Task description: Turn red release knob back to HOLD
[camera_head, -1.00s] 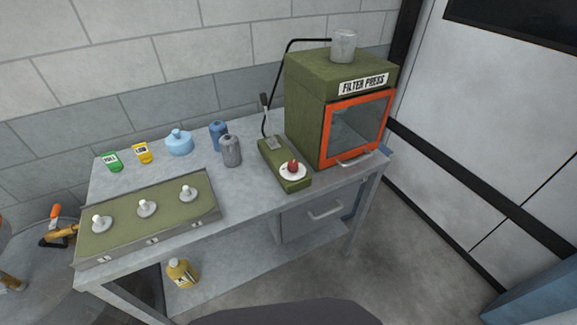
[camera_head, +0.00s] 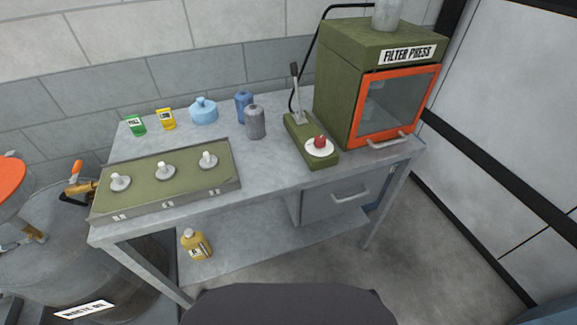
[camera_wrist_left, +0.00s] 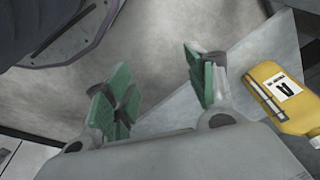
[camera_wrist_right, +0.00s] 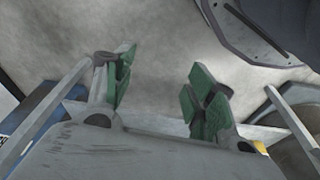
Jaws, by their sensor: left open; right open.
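The red release knob (camera_head: 320,142) sits on a white round dial (camera_head: 319,149) at the front end of a green pump base (camera_head: 325,161) on the bench. A lever (camera_head: 296,92) stands up at the back of that base. The knob's markings are too small to read. In the left wrist view my left gripper (camera_wrist_left: 160,90) is open and empty, with a yellow bottle (camera_wrist_left: 285,100) to its right. In the right wrist view my right gripper (camera_wrist_right: 160,88) is open and empty above the floor. Neither gripper shows in the head view, so both are away from the knob.
The green filter press (camera_head: 335,85) with an orange-framed door stands right of the pump. Grey and blue canisters (camera_head: 255,122) stand left of it. A green panel with three white knobs (camera_head: 150,187) lies at the bench's left. A drawer (camera_head: 335,200) hangs below.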

